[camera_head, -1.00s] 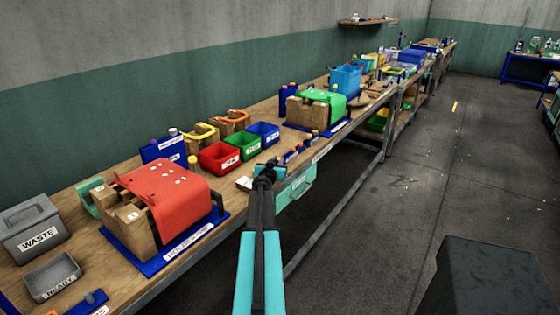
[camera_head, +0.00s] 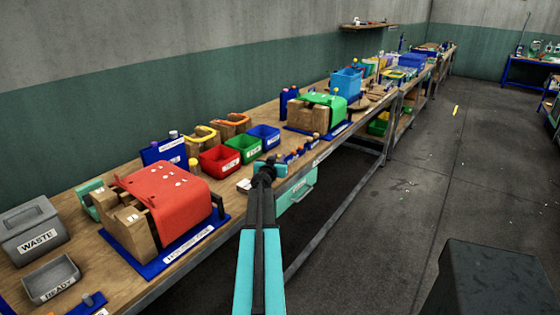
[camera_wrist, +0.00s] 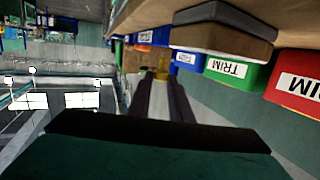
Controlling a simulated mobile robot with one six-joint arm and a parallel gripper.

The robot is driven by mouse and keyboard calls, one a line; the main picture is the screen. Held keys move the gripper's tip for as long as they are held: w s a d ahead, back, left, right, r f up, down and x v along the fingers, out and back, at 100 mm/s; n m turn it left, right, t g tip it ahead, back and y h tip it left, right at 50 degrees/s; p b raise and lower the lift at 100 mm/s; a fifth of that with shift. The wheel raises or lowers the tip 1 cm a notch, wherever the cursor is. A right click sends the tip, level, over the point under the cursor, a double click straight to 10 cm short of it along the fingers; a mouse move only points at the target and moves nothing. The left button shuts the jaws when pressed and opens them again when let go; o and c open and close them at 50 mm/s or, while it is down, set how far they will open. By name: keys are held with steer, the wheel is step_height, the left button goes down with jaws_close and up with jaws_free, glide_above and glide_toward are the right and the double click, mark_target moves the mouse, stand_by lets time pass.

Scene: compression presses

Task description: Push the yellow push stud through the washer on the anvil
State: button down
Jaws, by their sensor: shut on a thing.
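My gripper (camera_wrist: 161,88) points away from the wrist camera, its two dark fingers shut on a small yellow piece, which looks like the yellow push stud (camera_wrist: 161,72). The wrist picture is upside down, with the bench at the top. In the head view my gripper (camera_head: 268,168) is small, above the bench's front edge; the stud cannot be made out there. A grey and brown block (camera_wrist: 222,38) on the bench, close to the gripper in the wrist view, may be the anvil; I cannot tell. I cannot make out the washer. The stud is apart from the block.
Red (camera_head: 220,161), green (camera_head: 243,147) and blue (camera_head: 264,136) bins stand behind the gripper. A red-covered press (camera_head: 165,195) is to the left, a green-covered one (camera_head: 318,110) farther back. A teal drawer (camera_head: 298,192) hangs under the bench edge.

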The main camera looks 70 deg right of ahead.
steer(key=s+f+b+v, duration=0.1)
steer(key=b+v, duration=0.3)
steer(key=v, duration=1)
steer(key=shift+s+a, duration=0.15)
steer(key=shift+s, duration=0.35)
steer(key=shift+r, duration=0.1)
stand_by(0.3)
